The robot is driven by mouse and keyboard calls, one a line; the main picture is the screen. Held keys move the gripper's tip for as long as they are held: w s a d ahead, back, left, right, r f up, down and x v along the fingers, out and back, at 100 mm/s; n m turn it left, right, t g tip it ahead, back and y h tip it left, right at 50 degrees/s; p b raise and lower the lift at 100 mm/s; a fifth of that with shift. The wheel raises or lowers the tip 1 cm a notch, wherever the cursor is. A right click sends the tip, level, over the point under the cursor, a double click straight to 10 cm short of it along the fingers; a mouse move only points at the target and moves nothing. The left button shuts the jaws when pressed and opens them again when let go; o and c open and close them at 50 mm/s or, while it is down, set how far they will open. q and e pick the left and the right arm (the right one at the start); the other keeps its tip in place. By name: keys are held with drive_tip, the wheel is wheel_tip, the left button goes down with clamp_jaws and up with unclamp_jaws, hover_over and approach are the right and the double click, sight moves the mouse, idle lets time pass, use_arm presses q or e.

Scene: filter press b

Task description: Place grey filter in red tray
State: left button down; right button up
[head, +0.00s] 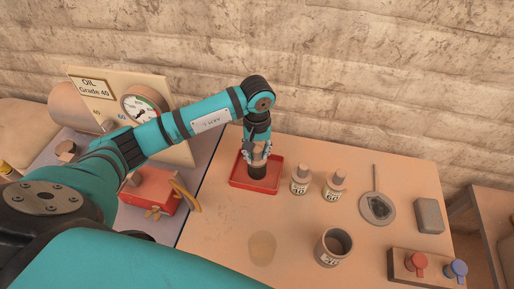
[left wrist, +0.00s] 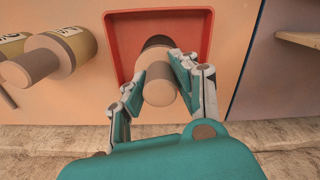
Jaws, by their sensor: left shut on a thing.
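My left gripper (head: 258,154) reaches down over the red tray (head: 239,182) near the middle of the table in the head view. It is shut on an upright cylinder, which I take for the grey filter (head: 257,172); its lower end looks dark grey there. In the left wrist view the gripper (left wrist: 158,86) has a finger on each side of the filter (left wrist: 160,90), whose near end looks tan. The filter is within the outline of the red tray (left wrist: 195,22). I cannot tell whether it touches the tray floor. My right gripper is not in view.
Two small labelled bottles (head: 300,181) (head: 333,187) stand right of the tray. A labelled cup (head: 332,247), a round dish (head: 377,208), a grey block (head: 429,216) and a switch box (head: 426,267) are further right. An oil gauge panel (head: 144,107) stands left.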

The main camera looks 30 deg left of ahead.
use_arm(q)
drive_tip(key=shift+f, duration=0.2)
drive_tip(key=c, duration=1)
unclamp_jaws()
drive_tip(key=shift+r, duration=0.2)
drive_tip(key=shift+r+b, duration=0.25)
drive_tip(key=shift+b, duration=0.05)
wheel_tip(320, 180, up, 11)
drive_tip(key=b, duration=0.3)
drive_tip(key=shift+f+b, duration=0.2)
drive_tip(key=shift+b, duration=0.2)
drive_tip(key=shift+r, duration=0.45)
